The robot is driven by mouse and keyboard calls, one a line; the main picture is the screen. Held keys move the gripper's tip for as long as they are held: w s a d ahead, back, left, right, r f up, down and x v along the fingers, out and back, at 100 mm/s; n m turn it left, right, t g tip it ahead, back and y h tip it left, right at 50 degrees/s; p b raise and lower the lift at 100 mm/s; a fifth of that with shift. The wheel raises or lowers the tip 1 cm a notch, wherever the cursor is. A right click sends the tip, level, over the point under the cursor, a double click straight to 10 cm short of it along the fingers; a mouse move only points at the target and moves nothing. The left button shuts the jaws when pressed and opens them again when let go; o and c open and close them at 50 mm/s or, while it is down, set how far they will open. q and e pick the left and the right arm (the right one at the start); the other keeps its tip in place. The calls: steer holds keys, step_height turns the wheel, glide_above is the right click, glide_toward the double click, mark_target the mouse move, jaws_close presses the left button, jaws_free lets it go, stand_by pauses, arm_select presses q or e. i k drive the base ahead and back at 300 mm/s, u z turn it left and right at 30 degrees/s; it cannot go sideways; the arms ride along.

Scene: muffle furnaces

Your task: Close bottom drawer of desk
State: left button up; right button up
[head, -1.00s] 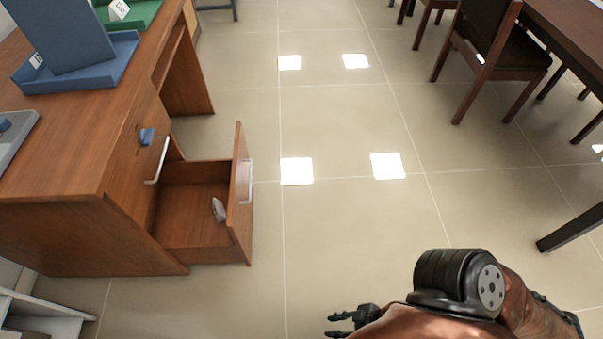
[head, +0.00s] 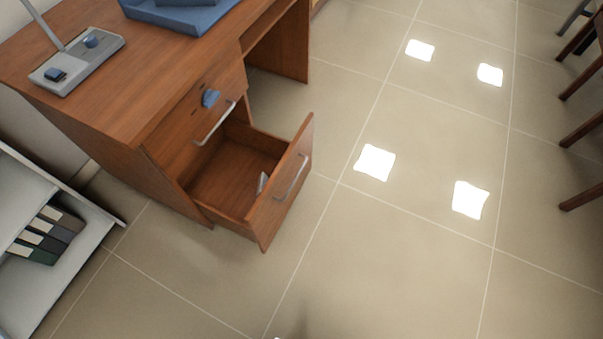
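The wooden desk (head: 150,110) stands at the upper left of the head view. Its bottom drawer (head: 283,191) is pulled out toward the right, with a silver handle on its front panel. A small grey object (head: 262,183) is in the drawer near the front panel. The drawer above it (head: 190,125) is shut and has a silver handle and a blue part at its lock. Neither of my grippers shows in the head view now.
A white shelf (head: 95,235) with several binders (head: 48,236) stands at the lower left. A grey device (head: 78,62) and a blue tray (head: 180,14) are on the desktop. Dark chair legs (head: 585,135) are at the right edge. The tiled floor (head: 400,265) beside the drawer is clear.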

mark_target(221, 180)
steer(key=i, duration=0.25)
steer(key=u, duration=0.05)
steer(key=k, duration=0.5)
steer(key=z, duration=0.8)
steer(key=i, duration=0.6)
steer(key=u, duration=1)
